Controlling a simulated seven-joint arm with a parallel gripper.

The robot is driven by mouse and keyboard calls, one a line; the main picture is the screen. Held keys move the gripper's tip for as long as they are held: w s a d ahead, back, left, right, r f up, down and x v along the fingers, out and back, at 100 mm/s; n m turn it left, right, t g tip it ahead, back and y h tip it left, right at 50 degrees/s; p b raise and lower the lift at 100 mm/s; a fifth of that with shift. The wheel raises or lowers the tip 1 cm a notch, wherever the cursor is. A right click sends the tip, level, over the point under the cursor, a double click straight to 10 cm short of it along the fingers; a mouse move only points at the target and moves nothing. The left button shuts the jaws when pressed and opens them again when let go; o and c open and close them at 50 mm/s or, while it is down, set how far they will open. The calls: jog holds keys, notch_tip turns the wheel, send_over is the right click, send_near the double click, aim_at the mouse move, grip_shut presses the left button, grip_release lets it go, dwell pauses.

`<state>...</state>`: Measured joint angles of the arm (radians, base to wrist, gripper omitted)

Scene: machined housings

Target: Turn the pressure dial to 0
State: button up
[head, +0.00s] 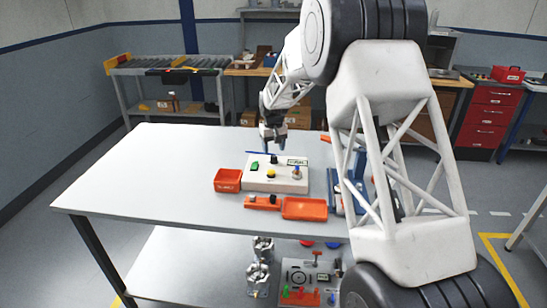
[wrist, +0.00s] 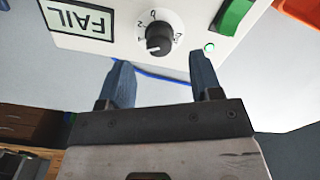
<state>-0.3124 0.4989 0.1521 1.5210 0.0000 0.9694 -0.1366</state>
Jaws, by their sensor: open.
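The pressure dial (wrist: 159,40) is a round black knob on a white panel, with small printed numbers around it, too small to read for certain. A pale mark shows on the knob's lower left side in the wrist view. In the head view the dial (head: 274,159) stands near the panel's back edge. My gripper (wrist: 161,62) is open and empty, its two blue fingers apart on either side below the dial in the wrist view, not visibly touching it. In the head view my gripper (head: 273,146) is just behind and above the dial.
The panel (head: 275,184) also carries a green switch (wrist: 234,17), a FAIL display (wrist: 77,18), a yellow button (head: 271,173) and a small lit lamp (wrist: 209,47). A red bin (head: 227,180) and an orange tray (head: 304,208) stand close by. The table's left side is clear.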

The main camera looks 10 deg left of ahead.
aim_at(274, 156)
jog(key=shift+f, duration=2.3)
jog(key=c, duration=0.9)
jog(key=shift+c, duration=0.2)
